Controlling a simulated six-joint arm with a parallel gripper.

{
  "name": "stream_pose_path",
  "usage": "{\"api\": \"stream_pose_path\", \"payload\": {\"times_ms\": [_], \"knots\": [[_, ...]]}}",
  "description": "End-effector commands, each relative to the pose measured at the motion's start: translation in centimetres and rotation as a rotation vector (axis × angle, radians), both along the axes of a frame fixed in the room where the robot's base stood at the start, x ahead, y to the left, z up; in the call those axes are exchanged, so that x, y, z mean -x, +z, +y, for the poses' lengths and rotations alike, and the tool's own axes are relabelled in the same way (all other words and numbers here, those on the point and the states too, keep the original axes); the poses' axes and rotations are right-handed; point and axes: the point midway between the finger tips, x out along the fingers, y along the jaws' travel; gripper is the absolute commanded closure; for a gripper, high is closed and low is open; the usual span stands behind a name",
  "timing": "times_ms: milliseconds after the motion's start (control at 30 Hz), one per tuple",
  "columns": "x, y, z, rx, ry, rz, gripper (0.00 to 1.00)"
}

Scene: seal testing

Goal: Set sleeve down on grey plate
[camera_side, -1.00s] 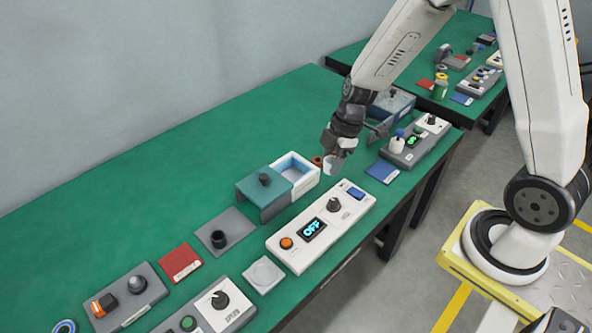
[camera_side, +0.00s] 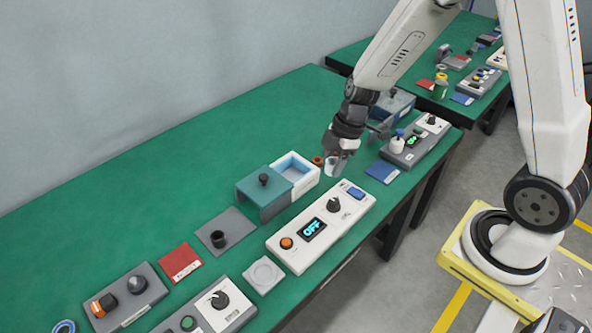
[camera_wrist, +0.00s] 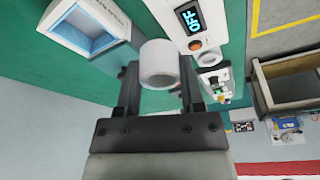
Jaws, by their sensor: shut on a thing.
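My gripper (camera_side: 336,163) is shut on a white sleeve (camera_wrist: 158,62), a short hollow ring that sits between the two fingers (camera_wrist: 160,85) in the wrist view. In the side view the sleeve (camera_side: 331,168) is small and partly covered by the fingers, held above the bench near the blue-and-white box. A paler grey square plate (camera_side: 252,284) with a round raised disc lies nearer the front edge.
A white control box (camera_side: 290,255) reading OFF stands by the front edge. The blue-and-white box (camera_side: 308,184) is open-topped at its right part. A red card (camera_side: 172,256) and a blue card (camera_side: 382,173) lie flat. The green bench (camera_side: 150,190) is clear toward the wall.

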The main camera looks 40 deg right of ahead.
Motion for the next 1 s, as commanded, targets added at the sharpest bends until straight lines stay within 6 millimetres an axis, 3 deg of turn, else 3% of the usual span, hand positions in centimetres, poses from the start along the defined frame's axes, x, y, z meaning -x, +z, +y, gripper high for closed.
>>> {"api": "stream_pose_path", "payload": {"times_ms": [267,700,1000], "knots": [[-1.2,-0.2,3.5,0.006,0.008,0.001,1.00],[-2.6,-0.7,12.8,0.006,0.007,0.001,1.00],[-2.6,-0.8,15.3,0.003,0.003,0.000,1.00]]}}
